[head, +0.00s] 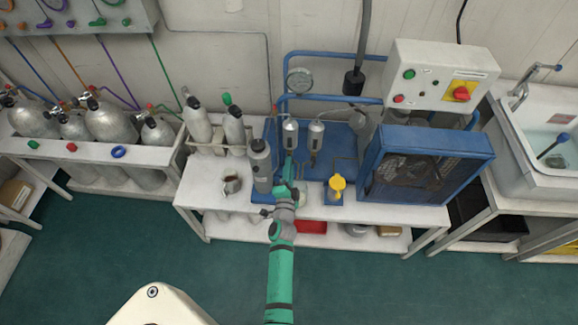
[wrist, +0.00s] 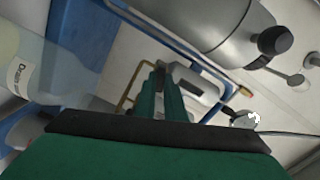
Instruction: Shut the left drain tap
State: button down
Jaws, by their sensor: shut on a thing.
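Two grey filter cylinders stand side by side on the blue compressor frame: the left filter (head: 290,133) and the right filter (head: 316,132). My green gripper (head: 289,167) is directly below the left filter, where the left drain tap is; the gripper covers that tap in the head view. In the wrist view the green fingers (wrist: 163,92) are close together at a small grey fitting (wrist: 198,88). The gripper is shut on what appears to be the left drain tap. Its handle is hidden between the fingers, so its angle cannot be told.
A dark grey cylinder (head: 260,163) stands close left of my gripper. A yellow-topped container (head: 337,185) is to the right, before the blue fan housing (head: 425,160). In the wrist view, a bottle labelled "Drain" (wrist: 18,78) and a thin brass pipe (wrist: 124,100) are near the fingers.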

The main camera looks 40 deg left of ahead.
jog(key=shift+m, duration=2.2)
jog(key=shift+f, duration=0.1)
jog(key=c, duration=1.8)
grip_release()
jog(key=shift+c, duration=0.2)
jog(key=v, duration=1.1)
